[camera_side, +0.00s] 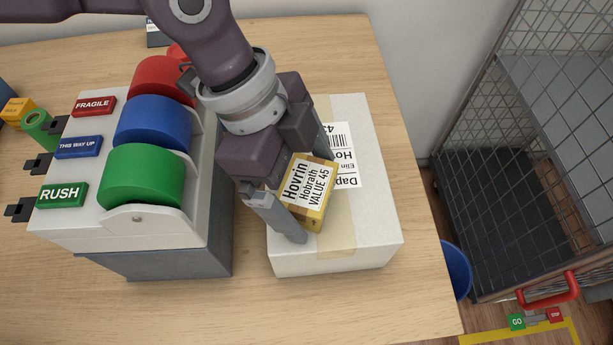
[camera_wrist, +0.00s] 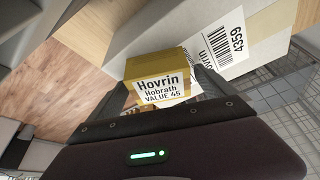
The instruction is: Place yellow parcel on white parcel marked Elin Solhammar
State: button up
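The yellow parcel (camera_side: 307,199) is a small box with a white label reading Hovrin, Hobrath, VALUE 45. It also shows in the wrist view (camera_wrist: 158,82). My gripper (camera_side: 302,197) has one finger on each side of it and is shut on it. The parcel is tilted and appears over the top of the white parcel (camera_side: 358,225); I cannot tell whether they touch. The white parcel is a large box with a tan tape strip, on the wooden counter. Its label, with a barcode, is partly hidden by my gripper; "Elin" is readable, the surname is not.
Left of the white parcel stands a dispenser (camera_side: 85,225) with red, blue and green rolls and FRAGILE, THIS WAY UP and RUSH tags. A wire cage cart (camera_side: 520,150) stands right of the counter's edge. A blue bin (camera_side: 456,270) is below that edge.

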jog(key=v, duration=1.2)
jog(key=shift+w+a, duration=0.1)
